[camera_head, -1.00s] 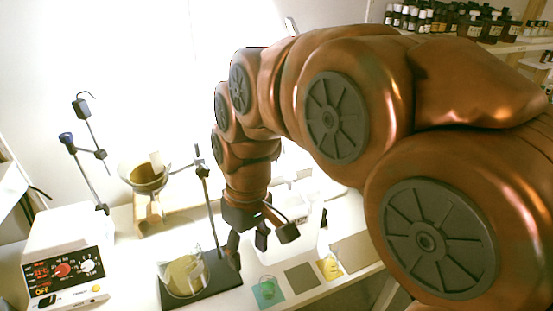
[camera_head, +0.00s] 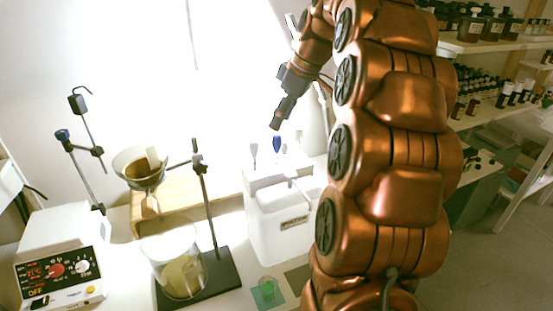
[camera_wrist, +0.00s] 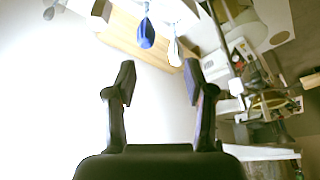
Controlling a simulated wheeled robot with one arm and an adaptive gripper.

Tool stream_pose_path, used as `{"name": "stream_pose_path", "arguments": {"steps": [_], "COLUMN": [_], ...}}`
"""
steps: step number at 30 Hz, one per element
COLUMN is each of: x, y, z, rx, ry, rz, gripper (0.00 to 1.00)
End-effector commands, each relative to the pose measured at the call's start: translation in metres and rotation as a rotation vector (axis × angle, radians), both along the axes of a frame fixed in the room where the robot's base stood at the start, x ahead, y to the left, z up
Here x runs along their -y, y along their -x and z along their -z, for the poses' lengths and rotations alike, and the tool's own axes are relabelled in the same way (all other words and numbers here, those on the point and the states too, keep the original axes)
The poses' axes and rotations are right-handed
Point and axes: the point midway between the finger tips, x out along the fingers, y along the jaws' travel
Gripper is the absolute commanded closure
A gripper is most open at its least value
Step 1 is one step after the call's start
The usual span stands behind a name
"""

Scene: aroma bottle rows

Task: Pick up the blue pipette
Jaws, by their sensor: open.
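The blue pipette (camera_head: 277,145) stands upright in a white holder (camera_head: 283,222), its dark blue bulb at the top. In the wrist view the blue pipette (camera_wrist: 146,34) lies beyond the fingertips, towards the top of the picture, and is not between them. My gripper (camera_head: 277,122) is above the blue pipette in the head view, tilted down to the left. In the wrist view my gripper (camera_wrist: 159,78) is open, with nothing between its fingers. The lower stem of the pipette is hidden in the holder.
A paler pipette (camera_head: 253,149) stands left of the blue one, and a whitish one (camera_wrist: 174,46) is close beside it in the wrist view. A clamp stand (camera_head: 207,205) and a glass beaker (camera_head: 178,262) are to the left. Bottle shelves (camera_head: 495,45) are at the right.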

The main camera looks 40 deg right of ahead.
Motion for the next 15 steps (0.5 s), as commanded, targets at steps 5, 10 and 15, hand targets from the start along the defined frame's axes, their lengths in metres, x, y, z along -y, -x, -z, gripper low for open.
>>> {"name": "stream_pose_path", "arguments": {"steps": [5, 10, 15], "x": [0.013, 0.011, 0.009], "y": [-0.003, -0.006, -0.009], "z": [0.000, 0.008, 0.020], "rx": [0.017, 0.019, 0.014], "ry": [0.007, 0.010, 0.009], "rz": [-0.011, -0.012, -0.012], "gripper": [0.47, 0.47, 0.47]}}
